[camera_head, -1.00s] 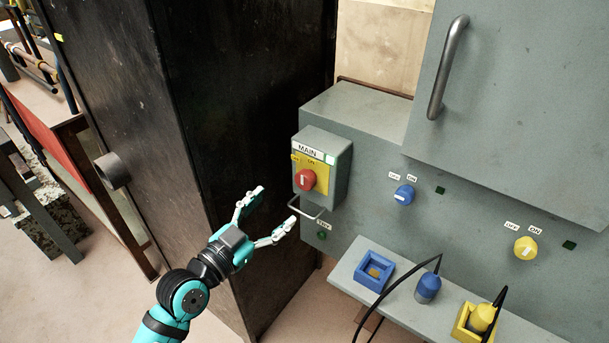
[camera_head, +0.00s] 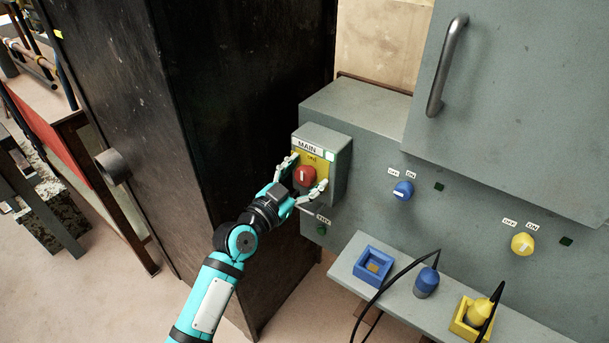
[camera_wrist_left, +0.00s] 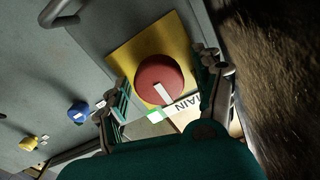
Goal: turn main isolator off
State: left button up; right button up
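The main isolator is a grey box (camera_head: 338,150) labelled MAIN, with a red round knob (camera_head: 305,175) on a yellow plate. The knob has a white pointer line. My left gripper (camera_head: 305,172) is at the box with its fingers spread, one on each side of the knob. In the left wrist view the red knob (camera_wrist_left: 159,83) sits between the two open fingers, with gaps visible on both sides. Whether the fingertips touch the plate cannot be told. The ON label shows above the knob; the OFF label is hidden by a finger. My right gripper is not in view.
A blue switch (camera_head: 403,190) and a yellow switch (camera_head: 523,243) are on the grey panel to the right. Below, a shelf (camera_head: 345,268) carries blue and yellow sockets and plugs with black cables. A dark metal cabinet (camera_head: 190,120) stands close on the left.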

pick_arm(q)
jog(key=c, duration=1.1)
jog(key=shift+n, duration=0.3)
jog(key=n+p, duration=0.1)
jog(key=n, duration=0.2)
jog(key=shift+r+n, duration=0.1)
jog(key=shift+n, duration=0.2)
jog(key=n+p, duration=0.1)
jog(key=n, duration=0.3)
jog(key=shift+n, duration=0.3)
jog(key=n+p, duration=0.1)
jog(key=n, duration=0.3)
jog(key=shift+a+n, duration=0.1)
jog(key=shift+n, duration=0.2)
jog(key=shift+w+n+p, duration=0.1)
jog(key=shift+n+p, duration=0.45)
jog(key=shift+n, duration=1.65)
